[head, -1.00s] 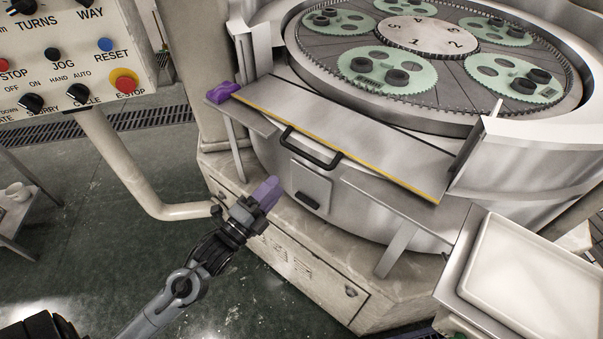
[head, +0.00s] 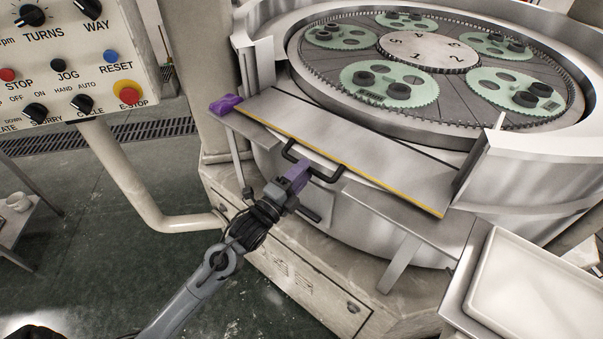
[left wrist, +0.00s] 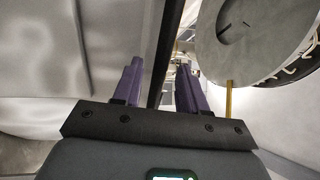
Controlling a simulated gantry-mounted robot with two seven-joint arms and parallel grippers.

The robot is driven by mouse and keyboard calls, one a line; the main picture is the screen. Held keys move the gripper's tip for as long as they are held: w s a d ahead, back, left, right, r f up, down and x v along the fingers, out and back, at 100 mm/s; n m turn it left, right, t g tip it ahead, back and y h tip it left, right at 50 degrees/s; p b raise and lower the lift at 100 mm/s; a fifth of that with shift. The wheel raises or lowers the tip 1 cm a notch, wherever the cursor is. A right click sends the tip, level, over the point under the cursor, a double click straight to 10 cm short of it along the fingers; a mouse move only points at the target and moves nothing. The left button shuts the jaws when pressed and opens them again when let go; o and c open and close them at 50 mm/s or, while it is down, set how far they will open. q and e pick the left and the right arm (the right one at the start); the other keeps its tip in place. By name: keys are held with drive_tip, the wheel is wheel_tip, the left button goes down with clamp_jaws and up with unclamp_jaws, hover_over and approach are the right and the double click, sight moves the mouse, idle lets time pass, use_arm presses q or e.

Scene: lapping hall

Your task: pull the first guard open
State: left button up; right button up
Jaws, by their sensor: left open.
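The first guard (head: 350,147) is a flat grey metal panel with a yellow front edge, at the front of the round lapping machine. Its black bar handle (head: 322,177) sticks out from the front edge. My left gripper (head: 296,174), with purple fingers, is at the left part of this handle. In the left wrist view a dark bar, apparently the handle (left wrist: 168,50), runs between the two spread fingers of the left gripper (left wrist: 160,78). The fingers are open, and I cannot tell whether either touches the bar. My right gripper is not in view.
The lapping plate (head: 428,52) with several green carriers lies behind the guard. A purple block (head: 225,104) sits at the guard's left end. A control panel (head: 70,60) stands at the left and a white tray (head: 540,290) at the lower right. Open floor lies at the left.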

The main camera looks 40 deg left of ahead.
use_arm(q)
drive_tip(key=shift+w, duration=0.1)
clamp_jaws()
idle(0.4)
wheel_tip(320, 180, up, 5)
drive_tip(key=g+p, duration=0.2)
drive_tip(key=p, duration=0.8)
drive_tip(key=shift+f, duration=0.1)
